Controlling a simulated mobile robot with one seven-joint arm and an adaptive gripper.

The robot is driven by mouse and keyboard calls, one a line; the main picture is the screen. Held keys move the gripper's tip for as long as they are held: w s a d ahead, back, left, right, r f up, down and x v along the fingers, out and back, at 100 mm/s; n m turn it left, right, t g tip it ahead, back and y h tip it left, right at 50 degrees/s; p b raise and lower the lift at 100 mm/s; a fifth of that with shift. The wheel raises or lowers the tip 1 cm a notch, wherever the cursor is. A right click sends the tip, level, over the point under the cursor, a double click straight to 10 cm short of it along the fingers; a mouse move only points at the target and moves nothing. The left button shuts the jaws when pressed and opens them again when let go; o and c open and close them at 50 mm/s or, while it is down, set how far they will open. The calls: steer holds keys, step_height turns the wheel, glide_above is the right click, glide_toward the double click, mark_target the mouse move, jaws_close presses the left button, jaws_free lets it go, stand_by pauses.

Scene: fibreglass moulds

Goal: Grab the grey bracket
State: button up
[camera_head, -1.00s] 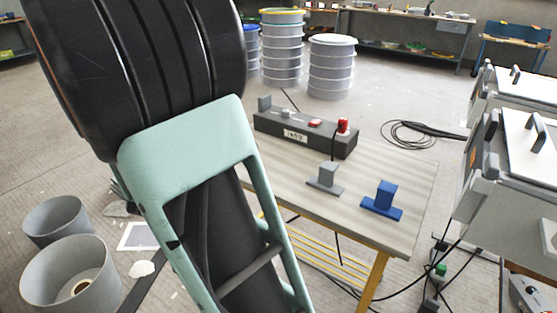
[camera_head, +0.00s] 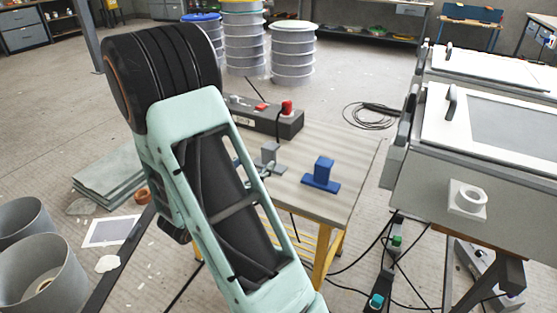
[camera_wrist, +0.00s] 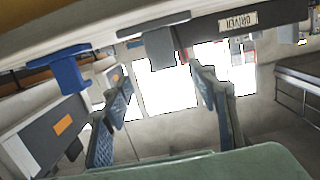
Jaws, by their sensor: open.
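The grey bracket (camera_head: 271,152) stands on the small table, left of a blue bracket, partly hidden behind my arm in the head view. In the wrist view, which is upside down, the grey bracket (camera_wrist: 160,46) hangs from the table at the top centre. My gripper (camera_wrist: 162,88) is open, with one finger on each side of the picture and nothing between them. The bracket shows beyond the fingertips, roughly centred on the gap. Whether the fingers touch it is hard to tell. In the head view my arm hides most of the gripper.
The blue bracket (camera_head: 322,176) stands close to the right of the grey one. A dark box with a red knob (camera_head: 265,118) lies along the table's back. A grey machine (camera_head: 480,150) is on the right. The table top (camera_head: 335,140) is bare at its right side.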

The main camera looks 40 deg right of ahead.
mark_target(267, 154)
steer(key=x, duration=0.4)
steer(key=shift+w+d+f+b, duration=0.1)
steer(key=shift+w+b, duration=0.05)
steer(key=shift+b, duration=0.25)
steer(key=b+x, duration=0.1)
steer(key=x, duration=0.3)
steer(key=shift+w+d+f+b, duration=0.15)
steer(key=shift+w+b, duration=0.1)
steer(key=shift+b, duration=0.15)
steer(key=shift+w+d, duration=0.15)
steer(key=shift+d, duration=0.25)
steer(key=c, duration=1.2)
steer(key=shift+c, duration=0.7)
